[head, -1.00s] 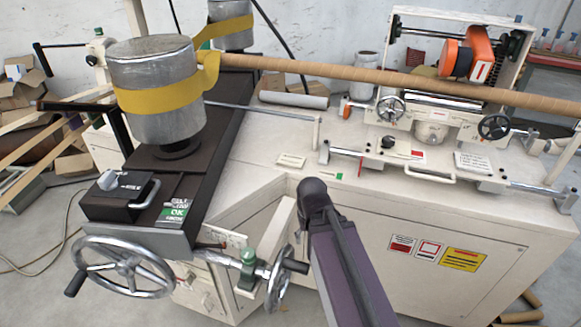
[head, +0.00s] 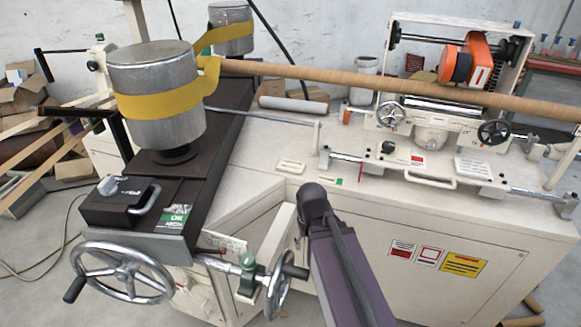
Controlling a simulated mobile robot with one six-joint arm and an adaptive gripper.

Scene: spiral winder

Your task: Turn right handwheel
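Several handwheels show in the head view. A large chrome handwheel (head: 122,273) with a black knob is at the lower left. A smaller chrome handwheel (head: 279,290), seen nearly edge-on with a black handle, is to its right on a shaft. On the carriage at the back right are a silver handwheel (head: 390,114) and, right of it, a dark handwheel (head: 494,132). I cannot tell which one the task calls right. My arm crosses the lower middle, beside the smaller chrome wheel in the picture. My gripper is out of view.
A metal drum (head: 157,128) with a yellow belt stands on the dark housing at the left. A long brown tube (head: 330,76) runs across the back to the right. The white machine cabinet (head: 490,215) fills the right side.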

